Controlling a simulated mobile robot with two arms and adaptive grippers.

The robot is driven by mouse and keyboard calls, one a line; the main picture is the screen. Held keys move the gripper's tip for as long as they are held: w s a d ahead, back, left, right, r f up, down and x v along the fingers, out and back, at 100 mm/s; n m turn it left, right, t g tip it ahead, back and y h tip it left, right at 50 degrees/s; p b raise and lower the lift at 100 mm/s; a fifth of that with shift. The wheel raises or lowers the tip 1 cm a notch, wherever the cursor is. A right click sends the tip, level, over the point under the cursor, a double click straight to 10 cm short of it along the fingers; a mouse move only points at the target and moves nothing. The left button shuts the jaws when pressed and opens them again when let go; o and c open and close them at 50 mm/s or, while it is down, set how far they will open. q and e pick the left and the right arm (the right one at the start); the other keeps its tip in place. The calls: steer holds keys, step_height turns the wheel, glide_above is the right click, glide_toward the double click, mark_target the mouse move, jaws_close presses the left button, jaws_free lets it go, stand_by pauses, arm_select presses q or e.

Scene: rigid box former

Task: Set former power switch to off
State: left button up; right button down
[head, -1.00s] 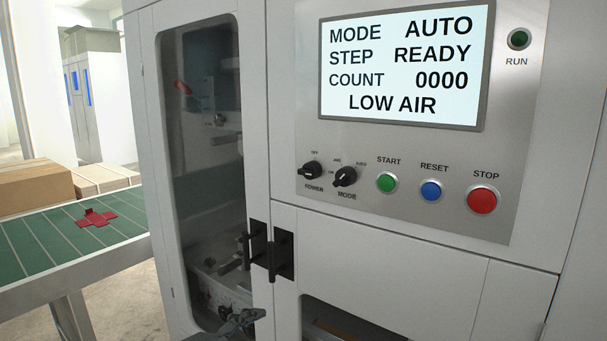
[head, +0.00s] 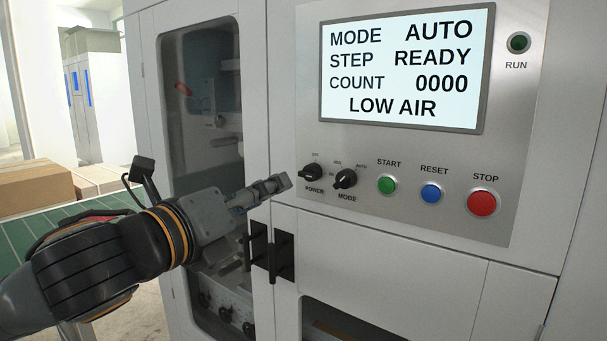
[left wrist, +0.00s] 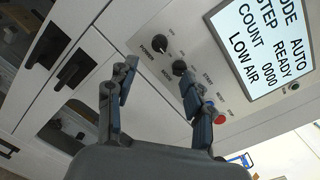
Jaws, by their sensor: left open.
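The former's power switch (head: 312,173) is a black rotary knob at the lower left of the grey control panel. It also shows in the left wrist view (left wrist: 160,43), beyond and between the fingertips. Its pointer seems to face right, away from the OFF mark, though the small labels are hard to read. My left gripper (head: 280,183) is just left of the knob and slightly below it, apart from it. In the left wrist view its two fingers (left wrist: 157,75) stand apart with nothing between them. My right gripper is not in view.
The similar mode knob (head: 345,178) sits close to the right of the power knob. Green start (head: 387,185), blue reset (head: 431,193) and red stop (head: 481,202) buttons follow. The screen (head: 405,68) reads AUTO, READY, LOW AIR. Black door handles (head: 281,256) jut out below my gripper.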

mark_target(305, 175)
arm_select(q)
steer(key=p+x, duration=0.1)
steer(key=x, duration=1)
steer(key=shift+w+d+p, duration=0.1)
steer(key=shift+w+p, duration=0.1)
steer(key=shift+p, duration=0.2)
jaws_close()
